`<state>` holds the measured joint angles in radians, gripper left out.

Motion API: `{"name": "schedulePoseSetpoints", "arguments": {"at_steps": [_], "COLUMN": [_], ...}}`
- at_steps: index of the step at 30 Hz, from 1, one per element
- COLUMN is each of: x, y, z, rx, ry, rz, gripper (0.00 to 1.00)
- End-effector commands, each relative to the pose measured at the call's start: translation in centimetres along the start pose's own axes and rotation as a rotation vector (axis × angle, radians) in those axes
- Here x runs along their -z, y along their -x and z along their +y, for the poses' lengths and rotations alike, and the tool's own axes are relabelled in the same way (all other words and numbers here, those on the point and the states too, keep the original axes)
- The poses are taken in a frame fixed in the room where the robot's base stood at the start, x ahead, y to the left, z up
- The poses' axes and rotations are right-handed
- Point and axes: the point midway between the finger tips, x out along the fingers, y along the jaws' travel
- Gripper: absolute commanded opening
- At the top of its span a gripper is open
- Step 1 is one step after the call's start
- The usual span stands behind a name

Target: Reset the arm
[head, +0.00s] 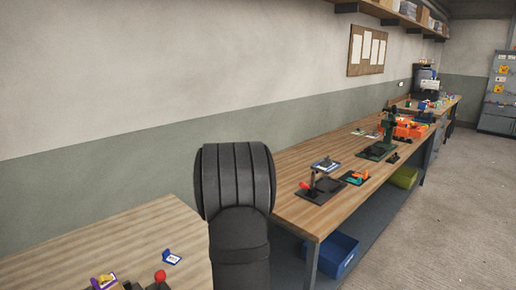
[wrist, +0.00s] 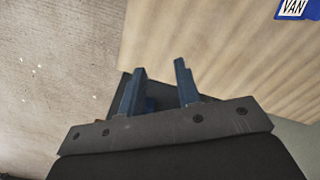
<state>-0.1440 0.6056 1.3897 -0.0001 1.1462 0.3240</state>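My gripper (wrist: 159,66) shows in the wrist view with its two blue fingers apart and nothing between them. Behind the fingers lie a pale wooden surface (wrist: 225,50) and a speckled grey-beige surface (wrist: 50,75). The gripper does not show in the head view. There, a black, ribbed part that seems to be my arm stands between two wooden benches and hides part of both.
The near bench (head: 120,240) holds a blue-and-white item (head: 172,257) and a red knob (head: 160,275). The longer bench (head: 290,160) holds a green press (head: 386,130) and several small tools. A blue bin (head: 335,257) sits below. A blue "VAN" label (wrist: 295,9) shows in the wrist view.

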Motion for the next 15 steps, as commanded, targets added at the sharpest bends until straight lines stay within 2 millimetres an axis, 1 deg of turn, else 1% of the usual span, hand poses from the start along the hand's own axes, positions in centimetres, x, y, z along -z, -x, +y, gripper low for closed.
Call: {"name": "schedulePoseSetpoints", "arguments": {"at_steps": [1,3,6,15], "x": [-0.2,-0.4,-0.6,-0.7], "y": [0.1,0.3,0.4,0.5], "z": [-0.7,-1.3,-1.9,-2.1], "rx": [0.000,0.000,0.000,0.000], "ry": [0.011,0.021,0.030,0.034], "rz": [0.001,0.001,0.001,0.000], "gripper": [0.30,0.30,0.30,0.30]}}
